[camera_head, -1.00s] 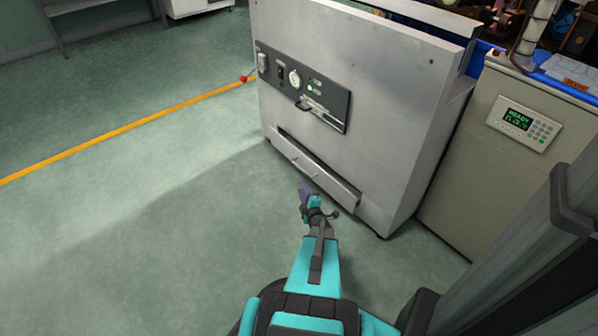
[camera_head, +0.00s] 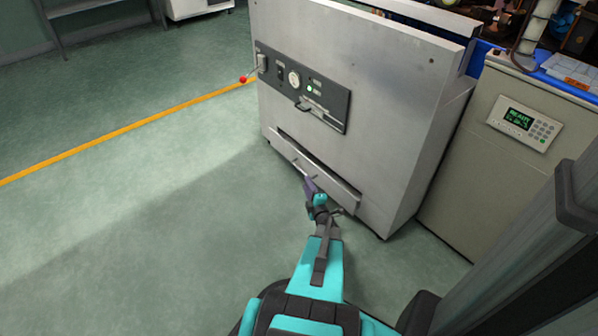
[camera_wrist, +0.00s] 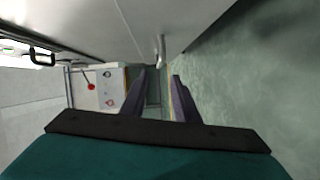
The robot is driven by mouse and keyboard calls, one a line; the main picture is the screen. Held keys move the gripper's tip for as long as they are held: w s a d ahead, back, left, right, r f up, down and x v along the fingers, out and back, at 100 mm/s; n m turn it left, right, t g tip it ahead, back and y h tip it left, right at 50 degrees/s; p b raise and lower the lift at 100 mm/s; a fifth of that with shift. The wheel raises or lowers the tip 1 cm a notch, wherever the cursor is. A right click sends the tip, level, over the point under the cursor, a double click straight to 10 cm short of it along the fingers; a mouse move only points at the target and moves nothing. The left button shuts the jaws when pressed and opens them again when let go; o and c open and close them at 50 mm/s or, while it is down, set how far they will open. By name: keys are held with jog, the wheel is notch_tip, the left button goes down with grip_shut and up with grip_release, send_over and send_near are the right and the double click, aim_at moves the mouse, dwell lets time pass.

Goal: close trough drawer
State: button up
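The trough drawer (camera_head: 338,189) is the long grey metal front low on the machine's near face. A dark gap shows along its upper left edge, and it seems to stand slightly out. My gripper (camera_head: 309,184) is at the drawer front, near the middle, and overlaps it in the head view; contact cannot be told. In the wrist view my gripper (camera_wrist: 160,88) has its two purple fingers apart with nothing between them. A pale metal bar (camera_wrist: 161,48), perhaps the drawer handle, shows just beyond the fingertips.
The grey machine (camera_head: 350,60) has a dark control panel (camera_head: 302,86) above the drawer and a red-knobbed lever (camera_head: 243,79) at its left. A beige cabinet (camera_head: 480,170) with a keypad stands at right. Green floor is clear at left, crossed by a yellow line (camera_head: 110,135).

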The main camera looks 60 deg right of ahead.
aim_at(301, 171)
jog(key=b+x, duration=0.2)
jog(key=x, duration=0.9)
jog(key=shift+w+d+b, duration=0.2)
jog(key=shift+w+b, duration=0.2)
grip_shut()
